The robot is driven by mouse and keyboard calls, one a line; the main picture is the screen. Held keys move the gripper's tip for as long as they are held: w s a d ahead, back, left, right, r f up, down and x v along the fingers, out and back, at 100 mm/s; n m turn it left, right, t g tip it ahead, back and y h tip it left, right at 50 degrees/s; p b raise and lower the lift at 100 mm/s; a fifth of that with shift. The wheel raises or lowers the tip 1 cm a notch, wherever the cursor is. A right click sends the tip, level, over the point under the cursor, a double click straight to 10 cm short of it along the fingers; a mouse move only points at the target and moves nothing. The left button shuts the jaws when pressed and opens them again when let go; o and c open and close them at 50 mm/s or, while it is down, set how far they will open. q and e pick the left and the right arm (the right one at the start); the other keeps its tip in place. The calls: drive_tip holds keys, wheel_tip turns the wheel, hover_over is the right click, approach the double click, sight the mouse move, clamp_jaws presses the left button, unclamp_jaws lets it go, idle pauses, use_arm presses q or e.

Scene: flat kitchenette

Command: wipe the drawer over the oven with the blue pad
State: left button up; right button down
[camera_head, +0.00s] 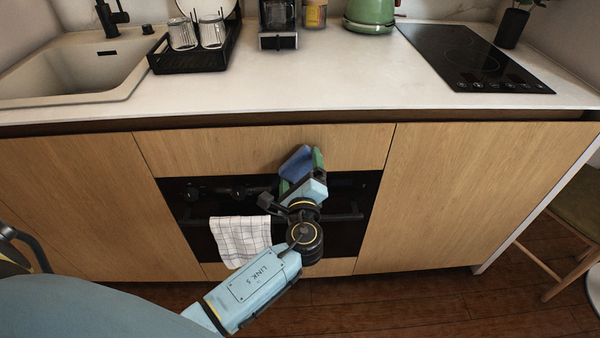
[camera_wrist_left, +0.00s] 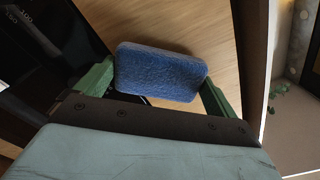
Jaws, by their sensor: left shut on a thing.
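The blue pad (camera_head: 296,163) is at the lower edge of the wooden drawer front (camera_head: 230,149) over the oven (camera_head: 345,192). My left gripper (camera_head: 304,168) is shut on the pad, with its green fingers on either side. In the left wrist view the pad (camera_wrist_left: 160,72) sits between the two green fingertips (camera_wrist_left: 155,88), with the wood panel behind it. I cannot tell whether the pad touches the drawer front. My right gripper is not in view.
A checked towel (camera_head: 240,240) hangs on the oven handle. The counter (camera_head: 330,75) above holds a dish rack (camera_head: 190,60), a coffee machine (camera_head: 278,22), a green kettle (camera_head: 370,14) and a black hob (camera_head: 468,58). A stool (camera_head: 578,212) stands at the right.

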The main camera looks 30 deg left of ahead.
use_arm(q)
drive_tip(key=shift+w+a, duration=0.15)
drive_tip(key=shift+w, duration=0.1)
drive_tip(key=shift+w+d+r, duration=0.1)
drive_tip(key=shift+w+d, duration=0.4)
drive_tip(key=shift+d, duration=0.1)
drive_tip(key=shift+s+a, duration=0.4)
drive_tip(key=shift+a, duration=0.45)
drive_tip(key=shift+s+d+p, duration=0.25)
drive_tip(key=shift+s+p, duration=0.05)
drive_tip(key=shift+s, duration=0.15)
drive_tip(key=shift+p+v, duration=0.4)
drive_tip(key=shift+v, duration=2.2)
